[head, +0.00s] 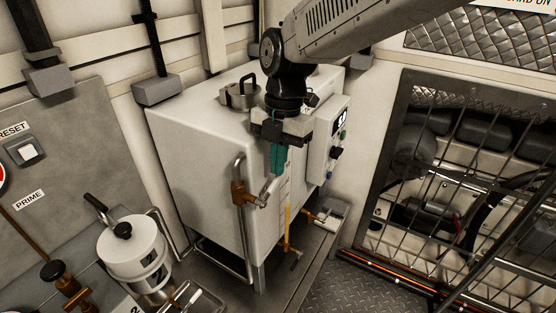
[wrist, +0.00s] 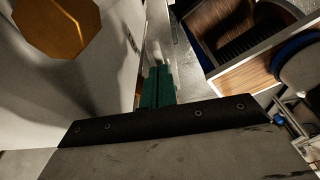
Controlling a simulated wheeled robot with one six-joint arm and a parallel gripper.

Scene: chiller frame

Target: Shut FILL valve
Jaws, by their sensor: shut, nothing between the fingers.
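A brass valve (head: 241,193) sits on the silver pipe at the front of the white chiller box (head: 195,170). A short metal lever (head: 267,190) shows at its right side, just below my fingers. No FILL label is readable. My gripper (head: 278,170) points down in front of the box, its teal fingers together and empty. The fingertips are close to the lever; I cannot tell whether they touch. In the wrist view, the shut fingers (wrist: 158,85) show past the dark gripper body, and a blurred brass octagonal part (wrist: 62,25) is at upper left.
A lower brass valve (head: 289,247) hangs under a yellow tube, and another brass fitting (head: 316,216) is at the right. A control box (head: 327,143) is on the chiller's right side. A white canister (head: 132,248) stands at left. A barred opening (head: 450,180) is at right.

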